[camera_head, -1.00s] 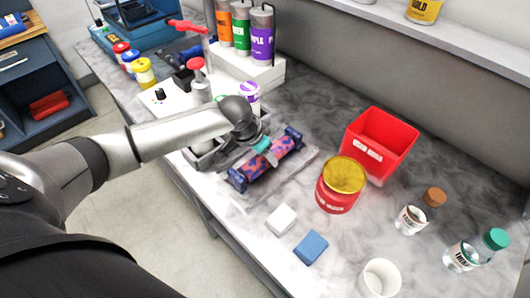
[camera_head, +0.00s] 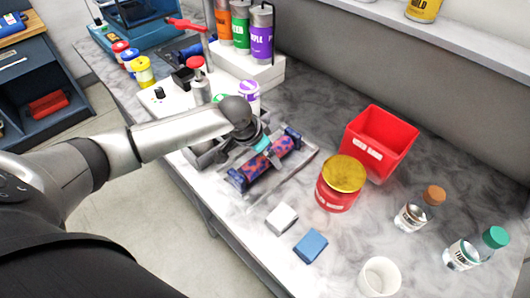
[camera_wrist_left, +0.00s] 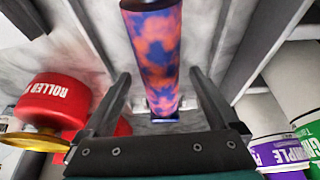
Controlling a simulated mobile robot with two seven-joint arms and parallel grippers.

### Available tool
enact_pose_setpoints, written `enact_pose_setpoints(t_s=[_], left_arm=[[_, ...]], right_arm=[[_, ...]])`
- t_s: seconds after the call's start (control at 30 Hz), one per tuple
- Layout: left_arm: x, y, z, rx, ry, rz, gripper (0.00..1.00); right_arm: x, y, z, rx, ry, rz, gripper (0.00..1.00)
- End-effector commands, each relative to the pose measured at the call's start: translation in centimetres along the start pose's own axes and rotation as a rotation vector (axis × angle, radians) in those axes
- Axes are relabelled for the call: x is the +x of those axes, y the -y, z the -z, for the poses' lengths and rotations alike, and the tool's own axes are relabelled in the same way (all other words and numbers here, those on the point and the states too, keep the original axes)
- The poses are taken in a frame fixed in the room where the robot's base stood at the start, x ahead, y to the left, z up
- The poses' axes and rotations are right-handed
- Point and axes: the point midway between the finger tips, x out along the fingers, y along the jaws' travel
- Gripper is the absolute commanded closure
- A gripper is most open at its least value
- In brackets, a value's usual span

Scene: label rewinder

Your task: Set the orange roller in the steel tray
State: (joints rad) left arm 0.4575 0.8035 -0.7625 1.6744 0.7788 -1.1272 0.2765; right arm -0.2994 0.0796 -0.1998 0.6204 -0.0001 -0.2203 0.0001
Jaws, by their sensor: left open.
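A roller (camera_head: 276,157) with blotchy orange and blue-purple colouring and dark ends lies across a flat grey tray (camera_head: 296,172), which looks like the steel tray. A cylinder with an orange band (camera_head: 222,20) also stands in the white rack at the back. My left gripper (camera_head: 264,150) is over the patterned roller. In the left wrist view its two dark fingers (camera_wrist_left: 162,85) are apart, one on each side of the roller (camera_wrist_left: 155,50). Whether they touch it cannot be told. My right gripper is in neither view.
A red tin (camera_head: 338,197) and a red bin (camera_head: 380,140) stand right of the tray. A white block (camera_head: 281,218), a blue block (camera_head: 310,246) and a white cup (camera_head: 380,277) are in front. A white rack (camera_head: 255,72) with cylinders stands behind.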

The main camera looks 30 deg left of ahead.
Motion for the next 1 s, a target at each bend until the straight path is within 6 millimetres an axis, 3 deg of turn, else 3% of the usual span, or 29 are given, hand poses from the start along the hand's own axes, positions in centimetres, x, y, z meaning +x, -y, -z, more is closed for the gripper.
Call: enact_pose_setpoints(t_s=[0.17,0.37,0.8,1.0], left_arm=[[0.1,0.0,-0.3,0.0,0.008,0.0,0.06],[-1.8,0.1,-0.1,0.0,0.003,0.001,0.06],[-11.1,0.1,0.0,0.002,0.001,0.003,0.06],[-14.2,0.1,0.0,0.0,0.001,0.002,0.06]], right_arm=[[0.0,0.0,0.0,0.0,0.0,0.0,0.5],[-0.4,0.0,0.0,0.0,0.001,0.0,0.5],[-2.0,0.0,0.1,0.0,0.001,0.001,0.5],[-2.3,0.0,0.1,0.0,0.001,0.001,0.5]])
